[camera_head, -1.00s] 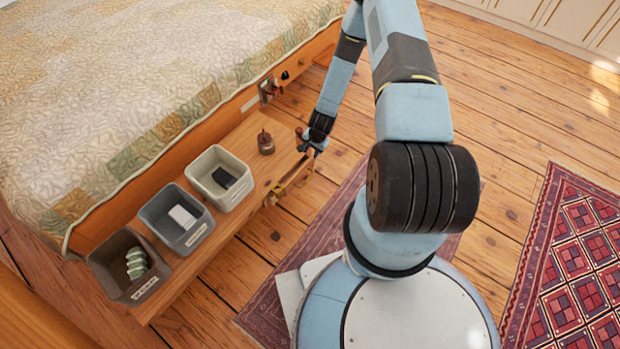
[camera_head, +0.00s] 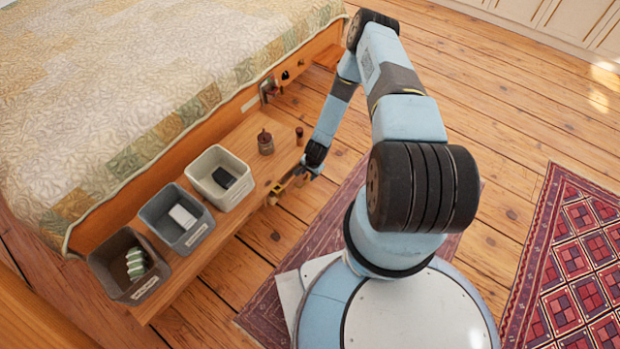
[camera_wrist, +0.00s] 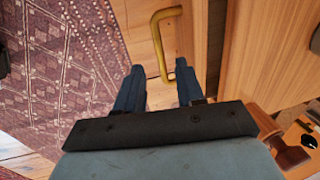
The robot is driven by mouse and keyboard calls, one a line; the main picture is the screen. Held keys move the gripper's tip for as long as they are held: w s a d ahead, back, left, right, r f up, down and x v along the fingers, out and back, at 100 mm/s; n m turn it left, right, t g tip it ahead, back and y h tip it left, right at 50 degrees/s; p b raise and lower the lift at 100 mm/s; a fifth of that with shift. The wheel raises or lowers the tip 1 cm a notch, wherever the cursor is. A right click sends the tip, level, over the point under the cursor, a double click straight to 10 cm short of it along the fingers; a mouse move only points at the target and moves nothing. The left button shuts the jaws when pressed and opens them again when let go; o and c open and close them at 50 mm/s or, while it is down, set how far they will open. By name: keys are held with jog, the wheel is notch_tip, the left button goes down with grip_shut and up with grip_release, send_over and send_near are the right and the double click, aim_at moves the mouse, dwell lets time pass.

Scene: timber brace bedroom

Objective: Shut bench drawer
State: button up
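The wooden bench (camera_head: 205,258) runs along the bed. The drawer front (camera_wrist: 190,30) shows in the wrist view as a wooden panel, with a dark gap between it and the bench, so the drawer looks slightly open. Its brass bar handle (camera_wrist: 158,38) lies just ahead of my fingertips and partly between them. In the head view the handle (camera_head: 284,186) shows at the bench's front edge, partly hidden by my gripper (camera_head: 304,174). My gripper (camera_wrist: 159,70) is open and empty, with the right fingertip close to one end of the handle; contact cannot be told.
Three bins stand on the bench: white (camera_head: 222,178), grey (camera_head: 177,218) and dark (camera_head: 130,265). Bare floor (camera_head: 500,110) and a patterned rug (camera_head: 570,250) lie to the right.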

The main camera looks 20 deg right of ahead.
aim_at(307, 180)
jog(key=shift+w+a+f, duration=0.1)
jog(key=shift+w+f, duration=0.05)
jog(key=shift+f, duration=0.7)
jog(key=shift+w+a+f, duration=0.1)
jog(key=shift+f, duration=0.8)
jog(key=shift+w+a+f, duration=0.1)
jog(key=shift+w+f, duration=0.05)
jog(key=shift+f, duration=0.7)
jog(key=shift+c, duration=0.4)
grip_shut()
